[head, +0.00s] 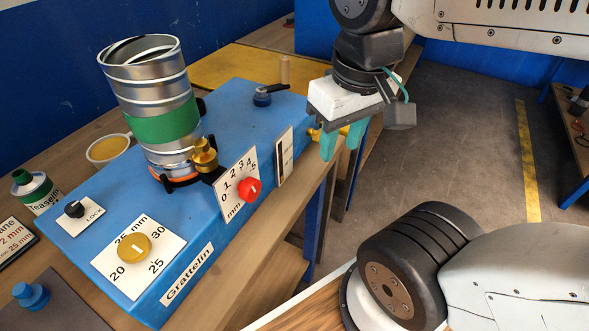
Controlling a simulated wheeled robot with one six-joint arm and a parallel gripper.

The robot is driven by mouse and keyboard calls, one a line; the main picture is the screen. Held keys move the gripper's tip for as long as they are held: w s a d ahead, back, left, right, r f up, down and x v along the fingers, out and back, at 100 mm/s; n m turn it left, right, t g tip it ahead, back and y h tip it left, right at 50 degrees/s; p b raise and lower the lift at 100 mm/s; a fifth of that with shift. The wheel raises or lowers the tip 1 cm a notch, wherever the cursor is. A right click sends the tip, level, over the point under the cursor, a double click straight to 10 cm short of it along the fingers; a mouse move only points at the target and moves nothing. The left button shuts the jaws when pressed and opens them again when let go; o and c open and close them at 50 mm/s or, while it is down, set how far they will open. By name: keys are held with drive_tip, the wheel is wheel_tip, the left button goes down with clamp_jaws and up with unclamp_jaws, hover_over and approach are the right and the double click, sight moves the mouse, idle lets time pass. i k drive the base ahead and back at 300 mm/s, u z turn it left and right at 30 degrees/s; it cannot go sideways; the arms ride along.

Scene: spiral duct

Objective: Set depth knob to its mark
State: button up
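A red knob (250,189) with a white pointer line sits on the blue machine's front face. Its white dial plate (227,198) reads 0 to 5 mm, and the line's exact reading is too small to tell. A yellow knob (134,248) with a pale line sits on a top plate (108,267) marked 20 to 35 mm. No label with the word depth is readable. My gripper (341,149) hangs to the right of the machine, above and right of the red knob. Its teal fingers point down, a little apart, with nothing visible between them.
A ribbed metal duct (150,90) with a green band stands on the blue machine (233,108). A brass fitting (205,155) juts near the red dial. A black LOCK knob (74,209) and a black lever (268,93) are on top. Open floor lies to the right.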

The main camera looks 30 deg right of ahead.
sight(249, 189)
drive_tip(key=z, duration=1.25)
drive_tip(key=k, duration=1.1)
drive_tip(key=u, duration=2.05)
